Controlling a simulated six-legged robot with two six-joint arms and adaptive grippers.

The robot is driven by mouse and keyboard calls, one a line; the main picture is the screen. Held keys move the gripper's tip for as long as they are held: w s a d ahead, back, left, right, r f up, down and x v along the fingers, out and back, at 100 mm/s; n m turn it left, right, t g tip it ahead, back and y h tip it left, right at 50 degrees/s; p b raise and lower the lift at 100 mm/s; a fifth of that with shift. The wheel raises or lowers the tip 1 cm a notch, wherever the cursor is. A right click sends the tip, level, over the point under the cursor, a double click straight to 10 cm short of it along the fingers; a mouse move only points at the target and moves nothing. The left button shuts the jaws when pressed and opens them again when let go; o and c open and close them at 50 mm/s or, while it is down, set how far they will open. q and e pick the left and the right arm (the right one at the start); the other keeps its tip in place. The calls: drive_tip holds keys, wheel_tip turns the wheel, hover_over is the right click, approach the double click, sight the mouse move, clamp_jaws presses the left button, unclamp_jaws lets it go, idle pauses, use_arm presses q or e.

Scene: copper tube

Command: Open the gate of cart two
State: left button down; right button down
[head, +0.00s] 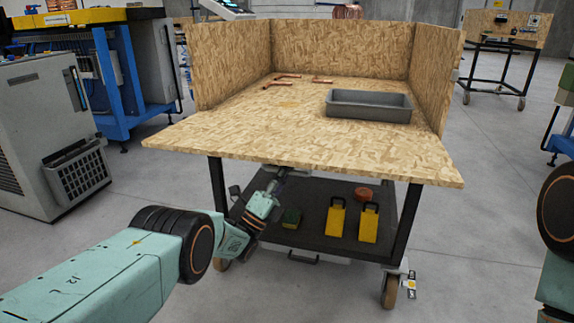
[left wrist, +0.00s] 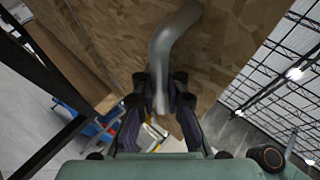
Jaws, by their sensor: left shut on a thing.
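The cart (head: 207,185) stands in front of me, with chipboard walls at the left, back and right. Its front chipboard panel, the gate (head: 300,150), lies about level with the cart's top and juts toward me; no upright wall closes the front. My left gripper (head: 277,176) is under this panel, its tips mostly hidden by it. In the left wrist view my left gripper (left wrist: 160,88) is shut on a bent grey handle (left wrist: 176,32) on the chipboard's underside. My right gripper is out of view; only part of my right arm shows at the right edge.
A grey tray (head: 368,113) and several copper tube pieces (head: 280,84) lie on the cart's top. The dark lower shelf (head: 310,215) holds yellow items (head: 337,218). A grey cabinet (head: 45,140) stands left. Another cart (head: 510,30) stands back right.

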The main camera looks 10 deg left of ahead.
use_arm(q)
drive_tip(key=shift+s+a+f+h, duration=0.15)
drive_tip(key=shift+f+h, duration=0.15)
drive_tip(key=shift+f, duration=0.45)
drive_tip(key=c, duration=1.9)
unclamp_jaws()
drive_tip(key=o, duration=0.4)
drive_tip(key=shift+s+r, duration=0.25)
drive_tip(key=shift+r, duration=0.1)
drive_tip(key=shift+c, duration=0.2)
drive_tip(key=shift+o, duration=0.9)
drive_tip(key=shift+w+r+m, duration=0.1)
drive_tip(key=shift+w+m, duration=0.05)
drive_tip(key=shift+m, duration=0.15)
drive_tip(key=v, duration=1.2)
